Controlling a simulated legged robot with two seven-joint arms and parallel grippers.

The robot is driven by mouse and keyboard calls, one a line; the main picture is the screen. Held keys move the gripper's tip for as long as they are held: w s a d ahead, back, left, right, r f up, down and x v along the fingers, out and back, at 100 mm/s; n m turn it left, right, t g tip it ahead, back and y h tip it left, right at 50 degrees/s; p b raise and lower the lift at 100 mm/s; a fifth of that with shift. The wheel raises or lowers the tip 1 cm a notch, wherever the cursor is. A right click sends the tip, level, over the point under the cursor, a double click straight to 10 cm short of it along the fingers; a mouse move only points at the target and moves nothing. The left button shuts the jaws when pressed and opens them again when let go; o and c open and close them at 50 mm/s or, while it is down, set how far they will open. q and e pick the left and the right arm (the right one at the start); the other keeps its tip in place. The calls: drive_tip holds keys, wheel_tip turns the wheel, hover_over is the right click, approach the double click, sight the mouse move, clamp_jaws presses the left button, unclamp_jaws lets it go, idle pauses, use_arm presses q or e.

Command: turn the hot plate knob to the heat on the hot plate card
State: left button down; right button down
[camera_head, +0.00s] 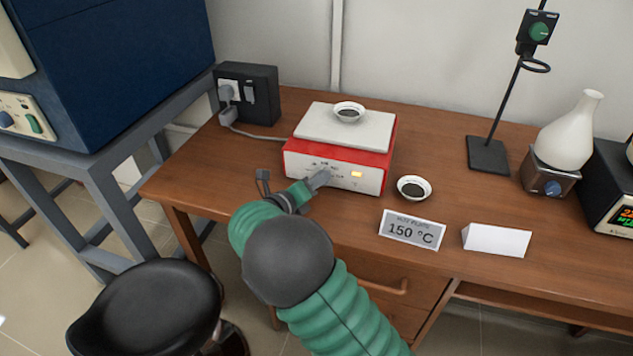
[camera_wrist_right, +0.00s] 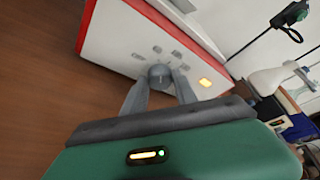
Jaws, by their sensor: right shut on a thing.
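The hot plate (camera_head: 345,140) is a red box with a white top and a white front panel, standing on the wooden desk. Its panel carries small markings and a lit orange light (camera_head: 357,174). My right gripper (camera_head: 321,177) is at the panel, its fingers shut on the grey knob (camera_wrist_right: 159,73), which shows between the fingertips in the right wrist view (camera_wrist_right: 160,80). The knob's pointer direction is too small to tell. The hot plate card (camera_head: 412,230) stands at the desk's front and reads 150 °C. My left gripper is not in view.
A small dish (camera_head: 349,111) with dark contents sits on the hot plate, and a similar dish (camera_head: 413,188) stands to its right. A blank white card (camera_head: 497,239), a stand (camera_head: 489,155) and a flask on a small heater (camera_head: 551,180) are farther right. A black stool (camera_head: 147,308) is below.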

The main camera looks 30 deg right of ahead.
drive_tip(key=shift+m+y+p, duration=0.4)
drive_tip(key=shift+m+p, duration=0.1)
drive_tip(key=shift+m, duration=0.1)
drive_tip(key=shift+s+m+t+y, duration=0.1)
drive_tip(key=shift+m+t+y, duration=0.2)
drive_tip(key=shift+m, duration=0.6)
drive_tip(key=shift+s+f+m+t+y+b, duration=0.1)
drive_tip(key=shift+f+m+t+y+b, duration=0.05)
drive_tip(key=shift+m+t+y+b, duration=0.4)
drive_tip(key=m+t+b, duration=0.1)
drive_tip(key=m+b, duration=0.1)
drive_tip(key=b, duration=0.2)
drive_tip(key=m+y+b, duration=0.1)
drive_tip(key=b, duration=0.3)
drive_tip(key=m+t+y+b, duration=0.1)
drive_tip(key=m+b, duration=0.1)
drive_tip(key=b, duration=0.3)
drive_tip(key=shift+s+d+f+m+t+y, duration=0.25)
drive_tip(key=shift+s+d+m+t, duration=0.05)
drive_tip(key=shift+m+t, duration=0.05)
drive_tip(key=shift+r+m+t+b, duration=0.3)
drive_tip(key=shift+m+b, duration=0.1)
drive_tip(key=shift+b, duration=0.8)
